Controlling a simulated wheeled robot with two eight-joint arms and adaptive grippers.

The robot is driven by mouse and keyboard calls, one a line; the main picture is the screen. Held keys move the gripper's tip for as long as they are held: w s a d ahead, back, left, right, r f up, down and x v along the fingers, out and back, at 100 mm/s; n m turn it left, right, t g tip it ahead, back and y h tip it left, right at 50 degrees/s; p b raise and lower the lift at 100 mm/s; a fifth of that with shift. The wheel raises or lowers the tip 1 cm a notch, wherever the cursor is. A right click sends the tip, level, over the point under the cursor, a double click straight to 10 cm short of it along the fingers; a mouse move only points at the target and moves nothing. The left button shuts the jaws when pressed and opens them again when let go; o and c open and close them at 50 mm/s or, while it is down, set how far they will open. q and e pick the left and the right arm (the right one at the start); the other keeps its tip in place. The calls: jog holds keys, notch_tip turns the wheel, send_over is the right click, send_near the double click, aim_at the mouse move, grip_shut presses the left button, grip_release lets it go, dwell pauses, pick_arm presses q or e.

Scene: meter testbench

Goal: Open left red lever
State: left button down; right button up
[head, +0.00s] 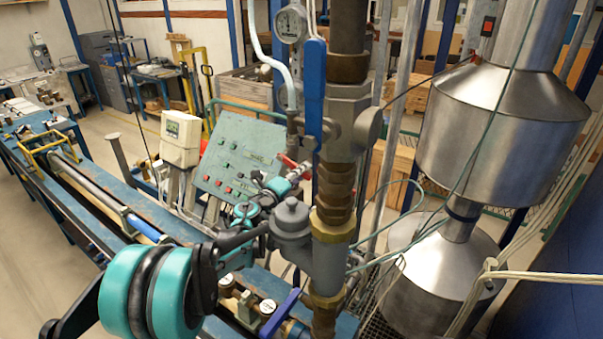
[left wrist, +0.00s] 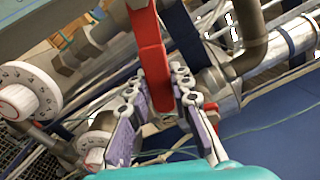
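The red lever (left wrist: 150,60) comes down from the top in the left wrist view, a long flat bar. Its lower end lies between the two fingers of my left gripper (left wrist: 160,75). The fingers are apart with purple inner pads, one on each side of the lever. The tips are very close to it; I cannot tell if either touches. In the head view a small bit of the red lever (head: 288,161) shows left of the vertical pipe. My left gripper (head: 298,172) is there too, its fingers partly hidden. My right gripper is not in view.
A vertical pipe (head: 331,190) with a blue lever (head: 314,85) and a gauge (head: 290,24) stands close by. Another blue lever (head: 281,313) is below. A control panel (head: 235,155) is behind. Large metal tanks (head: 500,120) stand right. White round dials (left wrist: 25,90) are at left in the wrist view.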

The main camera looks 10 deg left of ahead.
aim_at(289, 172)
pick_arm(q)
jog(key=shift+w+a+f+m+b, duration=0.5)
jog(key=shift+a+f+m+b, duration=0.65)
jog(key=shift+m, duration=1.2)
jog(key=shift+w+a+f+m+b, duration=0.6)
jog(key=shift+a+m+b, duration=0.6)
jog(key=shift+m+b, duration=0.95)
jog(key=shift+w+a+f+m+b, duration=0.35)
jog(key=shift+a+f+m+b, duration=0.75)
jog(key=shift+m, duration=1.5)
jog(key=shift+a+r, duration=0.15)
jog(key=c, duration=1.5)
grip_release()
jog(key=shift+o, duration=0.8)
jog(key=shift+a, duration=0.1)
